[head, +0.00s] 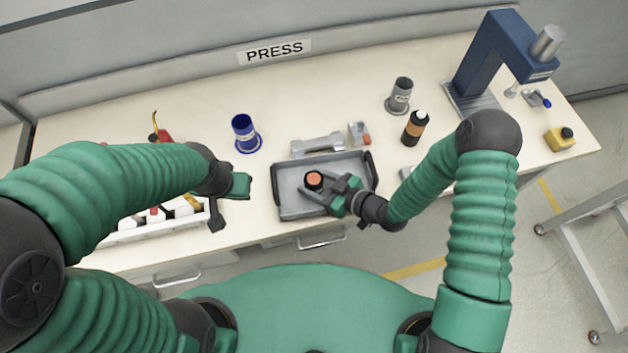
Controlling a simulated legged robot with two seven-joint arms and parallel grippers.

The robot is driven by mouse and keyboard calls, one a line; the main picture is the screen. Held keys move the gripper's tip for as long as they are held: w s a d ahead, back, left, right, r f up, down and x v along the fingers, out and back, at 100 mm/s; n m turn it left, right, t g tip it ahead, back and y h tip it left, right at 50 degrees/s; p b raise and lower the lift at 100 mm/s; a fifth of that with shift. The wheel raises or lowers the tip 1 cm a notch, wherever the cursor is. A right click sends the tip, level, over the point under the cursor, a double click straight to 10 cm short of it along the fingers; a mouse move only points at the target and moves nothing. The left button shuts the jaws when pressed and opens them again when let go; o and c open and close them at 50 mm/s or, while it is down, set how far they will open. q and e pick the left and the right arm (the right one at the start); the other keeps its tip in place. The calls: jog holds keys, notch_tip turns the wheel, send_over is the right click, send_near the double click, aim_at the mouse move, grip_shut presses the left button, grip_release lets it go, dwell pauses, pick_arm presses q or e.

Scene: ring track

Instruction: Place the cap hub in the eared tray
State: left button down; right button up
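The cap hub, a small round dark piece with an orange top (314,179), shows over the floor of the eared tray. The eared tray (288,207) is a grey rectangular tray with dark handles at its left and right ends, near the bench's front edge. My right gripper (318,186) reaches into the tray from the right, its fingertips on either side of the cap hub. I cannot tell whether they touch it, or whether the hub rests on the tray floor. My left gripper (238,185) is left of the tray, apart from it; its fingers are not clear.
Behind the tray are a grey bracket (318,144), a blue flanged spool (244,134), a grey flanged cylinder (399,95) and a dark bottle with an orange band (415,128). A blue press (490,58) stands at the right. A white bin (165,222) is at the left.

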jog(key=shift+o, duration=1.1)
jog(key=shift+a, duration=0.5)
jog(key=shift+a+r, duration=0.1)
jog(key=shift+r, duration=0.05)
jog(key=v, duration=1.2)
jog(key=shift+w+d, duration=0.1)
jog(key=shift+d, duration=0.1)
jog(key=shift+r, duration=0.1)
jog(key=shift+a, duration=0.1)
